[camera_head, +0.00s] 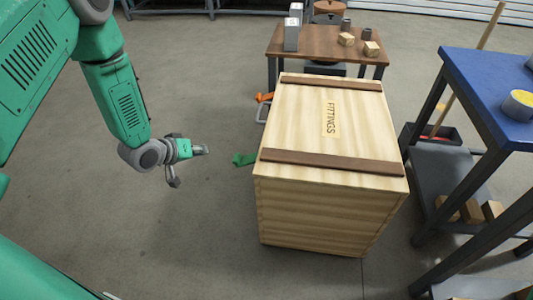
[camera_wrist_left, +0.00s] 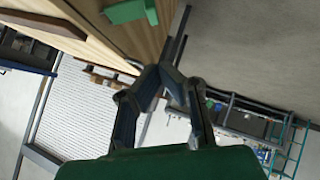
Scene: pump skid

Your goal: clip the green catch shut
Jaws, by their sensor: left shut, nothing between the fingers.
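The green catch (camera_head: 244,159) sticks out from the left side of a pale wooden crate (camera_head: 318,212) marked FITTINGS, near the front corner. In the left wrist view the green catch (camera_wrist_left: 131,11) is at the top edge, partly cut off, against the crate's wood. My left gripper (camera_head: 202,150) is left of the green catch, with a gap between them. In the left wrist view its fingers (camera_wrist_left: 161,72) meet at the tips with nothing between them. My right gripper is not in view.
An orange catch (camera_head: 264,97) with a grey loop (camera_head: 262,114) is farther back on the crate's left side. A brown table (camera_head: 318,42) stands behind the crate. A blue-topped bench (camera_head: 490,92) stands at the right. The floor left of the crate is clear.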

